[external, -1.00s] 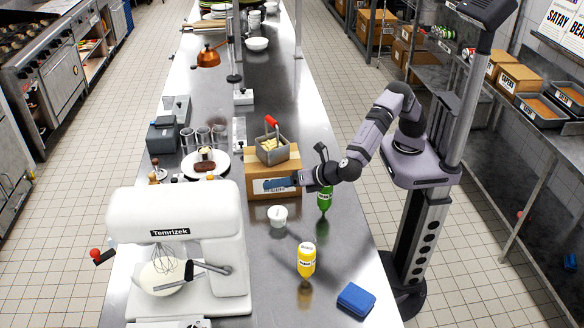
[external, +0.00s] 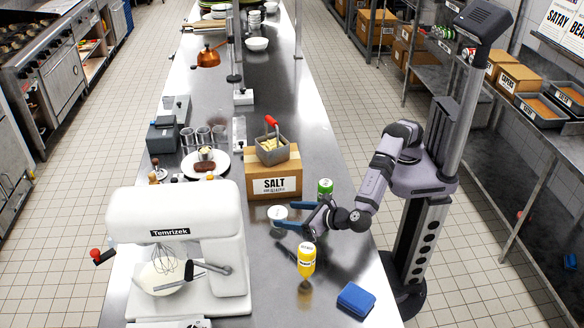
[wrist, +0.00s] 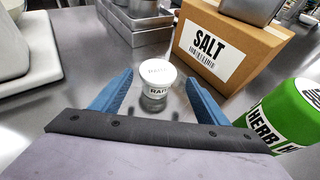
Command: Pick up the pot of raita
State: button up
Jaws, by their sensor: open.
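The pot of raita (external: 277,211) is a small white tub that stands upright on the steel counter, in front of the salt box. In the wrist view its white lid and part of its label show, and the pot (wrist: 157,75) is ahead of my palm. My gripper (external: 284,215) is open and low over the counter, at the pot's right side. In the wrist view its blue fingers lie to the left and right of the pot, with the tips close to it. I cannot tell whether either finger touches it.
A green herb bottle (wrist: 286,115) stands close by the right finger. The yellow bottle (external: 306,260) is just in front of my gripper. The salt box (external: 273,184) stands behind the pot, and the white mixer (external: 180,220) is to the left. A blue sponge (external: 356,299) lies at front right.

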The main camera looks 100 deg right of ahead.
aim_at(282, 214)
jog(key=shift+p+x, duration=1.05)
jog(key=shift+x, duration=1.55)
jog(key=shift+w+r, duration=0.1)
jog(key=shift+r, duration=0.05)
jog(key=c, duration=1)
